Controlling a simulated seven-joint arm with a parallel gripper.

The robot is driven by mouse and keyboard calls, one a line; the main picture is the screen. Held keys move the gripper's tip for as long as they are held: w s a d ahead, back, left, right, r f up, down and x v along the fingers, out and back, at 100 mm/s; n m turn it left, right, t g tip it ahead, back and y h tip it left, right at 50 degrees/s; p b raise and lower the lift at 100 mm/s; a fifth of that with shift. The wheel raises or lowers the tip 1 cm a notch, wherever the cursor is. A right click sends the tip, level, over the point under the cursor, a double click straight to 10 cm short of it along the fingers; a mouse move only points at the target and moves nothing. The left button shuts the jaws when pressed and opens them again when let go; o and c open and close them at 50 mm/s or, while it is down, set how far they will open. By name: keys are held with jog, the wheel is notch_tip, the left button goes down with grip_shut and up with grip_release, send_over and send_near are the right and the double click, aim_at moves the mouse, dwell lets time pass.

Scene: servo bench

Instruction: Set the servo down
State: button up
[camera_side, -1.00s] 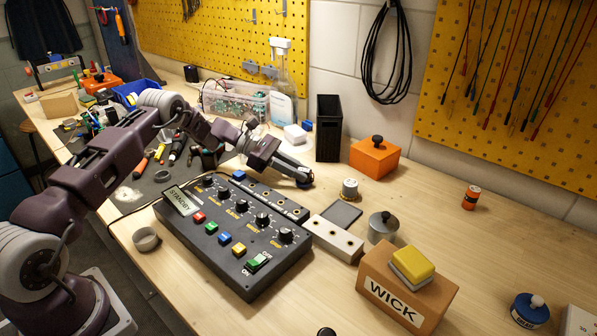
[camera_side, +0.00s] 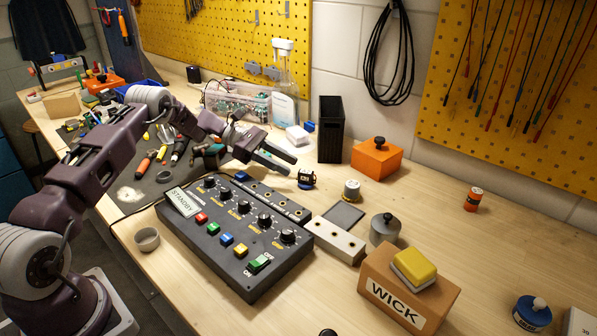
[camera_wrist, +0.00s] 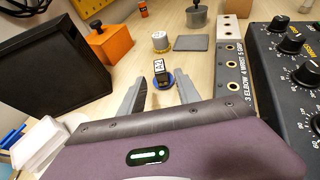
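In the wrist view the servo lies just beyond the fingertips, in line with the gap. I cannot tell whether the blue piece touches the bench directly.
The control box (camera_side: 235,247) and a strip with holes (camera_side: 268,196) lie close by.

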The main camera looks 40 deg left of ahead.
jog(key=v, duration=0.7)
jog(key=s+d+r+m+g+y, duration=0.25)
jog(key=s+d+r+m, duration=0.35)
jog(key=r, duration=0.3)
jog(key=s+d+r+m+g+y, duration=0.1)
jog(key=s+d+r+m+y, duration=0.3)
jog(key=d+r, duration=0.45)
jog(key=s+d+r+m+y, duration=0.1)
jog(key=s+d+r+m, duration=0.15)
jog(key=s, duration=0.45)
jog(key=s+d+r+m+y, duration=0.1)
jog(key=s+d+m+y, duration=0.15)
jog(key=s, duration=0.45)
jog(key=s+a+f+m+t+y, duration=0.1)
jog(key=s+m, duration=0.6)
jog(key=s, duration=0.7)
notch_tip(320, 180, down, 3)
jog(key=t+y, duration=0.1)
jog(key=t, duration=0.1)
jog(key=shift+m+t+y, duration=0.3)
jog(key=shift+t, duration=0.05)
